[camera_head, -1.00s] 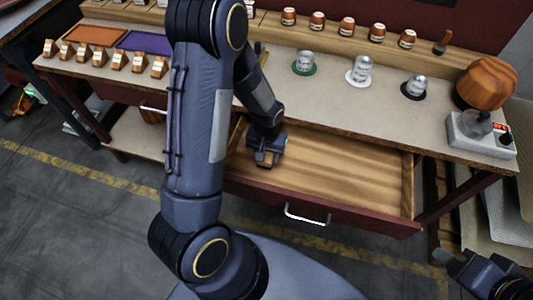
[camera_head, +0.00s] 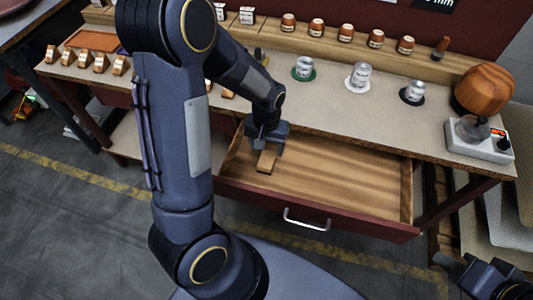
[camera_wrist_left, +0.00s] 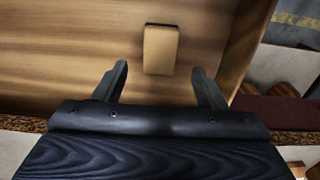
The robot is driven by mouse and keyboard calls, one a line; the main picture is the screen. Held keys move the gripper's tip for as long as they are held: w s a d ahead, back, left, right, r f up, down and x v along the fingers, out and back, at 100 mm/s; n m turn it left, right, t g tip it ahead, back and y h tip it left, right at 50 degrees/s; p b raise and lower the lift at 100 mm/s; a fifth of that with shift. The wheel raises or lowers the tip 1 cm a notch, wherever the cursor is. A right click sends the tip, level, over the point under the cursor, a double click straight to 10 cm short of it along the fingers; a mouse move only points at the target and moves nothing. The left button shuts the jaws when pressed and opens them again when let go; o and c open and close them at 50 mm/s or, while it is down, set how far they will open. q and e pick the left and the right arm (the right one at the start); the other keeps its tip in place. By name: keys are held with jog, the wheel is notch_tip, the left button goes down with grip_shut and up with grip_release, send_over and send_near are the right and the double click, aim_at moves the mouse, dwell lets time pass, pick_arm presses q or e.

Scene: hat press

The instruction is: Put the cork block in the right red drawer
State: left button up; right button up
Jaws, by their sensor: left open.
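The cork block (camera_head: 266,161) is a small tan block lying on the floor of the open right red drawer (camera_head: 335,187), near its left end. In the left wrist view the block (camera_wrist_left: 160,50) lies on the wood just beyond and between the fingertips, apart from both. My left gripper (camera_head: 268,146) is open and empty above the block, and its two spread fingers (camera_wrist_left: 160,82) show in the left wrist view. My right gripper (camera_head: 487,277) is at the lower right corner of the head view, away from the drawer; its jaws are unclear.
The table top (camera_head: 320,109) above the drawer carries several metal tins on round mats. A wooden hat form (camera_head: 486,86) stands at the right end above a white scale (camera_head: 480,142). The rest of the drawer floor is bare. My left arm hides part of the table.

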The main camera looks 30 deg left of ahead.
aim_at(266, 160)
pick_arm(q)
jog(key=s+d+r+t+h, duration=0.1)
jog(key=s+r, duration=0.3)
jog(key=r, duration=0.3)
jog(key=s+r+t+h, duration=0.1)
jog(key=s+r+h, duration=0.15)
jog(key=r, duration=0.45)
jog(key=s+d+r+m+t, duration=0.1)
jog(key=s+d+r+t, duration=0.2)
jog(key=s, duration=0.7)
jog(key=shift+s+r+t, duration=0.15)
jog(key=shift+r+t, duration=0.15)
jog(key=shift+r, duration=0.35)
